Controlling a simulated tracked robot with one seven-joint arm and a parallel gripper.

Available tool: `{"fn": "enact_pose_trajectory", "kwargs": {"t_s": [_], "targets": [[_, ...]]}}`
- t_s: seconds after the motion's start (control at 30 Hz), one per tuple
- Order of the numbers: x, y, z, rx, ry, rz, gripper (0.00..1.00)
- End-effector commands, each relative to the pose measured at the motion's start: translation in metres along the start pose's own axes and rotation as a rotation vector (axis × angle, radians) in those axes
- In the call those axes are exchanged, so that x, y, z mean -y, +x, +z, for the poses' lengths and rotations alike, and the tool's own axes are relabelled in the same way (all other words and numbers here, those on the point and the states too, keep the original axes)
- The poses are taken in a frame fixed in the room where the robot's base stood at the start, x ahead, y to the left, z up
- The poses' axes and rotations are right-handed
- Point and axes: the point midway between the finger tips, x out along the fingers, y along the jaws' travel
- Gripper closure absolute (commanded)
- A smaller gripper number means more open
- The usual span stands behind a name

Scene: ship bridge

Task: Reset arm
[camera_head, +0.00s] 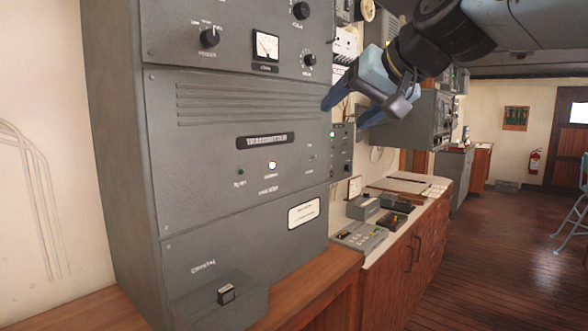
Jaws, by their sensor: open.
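My gripper (346,115) hangs from my dark arm at the top of the head camera view, to the right of the grey transmitter cabinet (235,150). Its two blue fingers point down and left and stand apart, with nothing between them. The left finger overlaps the cabinet's right edge in the picture; I cannot tell whether it touches. The cabinet carries knobs, a meter, lit lamps and a black switch (226,293) on its lower ledge.
A wooden counter (410,245) with several small devices runs along the wall right of the cabinet. Another grey unit (415,122) hangs above it. A red fire extinguisher (534,161) is at the far wall. The wooden floor (490,265) on the right is mostly clear, with a stool (577,210) at the edge.

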Motion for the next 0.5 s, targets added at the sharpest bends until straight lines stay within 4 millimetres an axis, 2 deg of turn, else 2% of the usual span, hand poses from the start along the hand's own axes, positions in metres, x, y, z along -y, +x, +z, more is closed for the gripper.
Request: {"fn": "enact_pose_trajectory", "kwargs": {"t_s": [0.03,0.1,0.3,0.4,0.5], "targets": [[-0.022,0.004,0.023,0.036,-0.005,0.054,0.31],[-0.052,0.007,0.054,0.088,-0.016,0.130,0.31],[-0.131,0.007,0.145,0.245,-0.040,0.329,0.31],[-0.160,0.003,0.185,0.314,-0.049,0.406,0.31],[-0.180,-0.002,0.214,0.366,-0.055,0.462,0.31]]}}
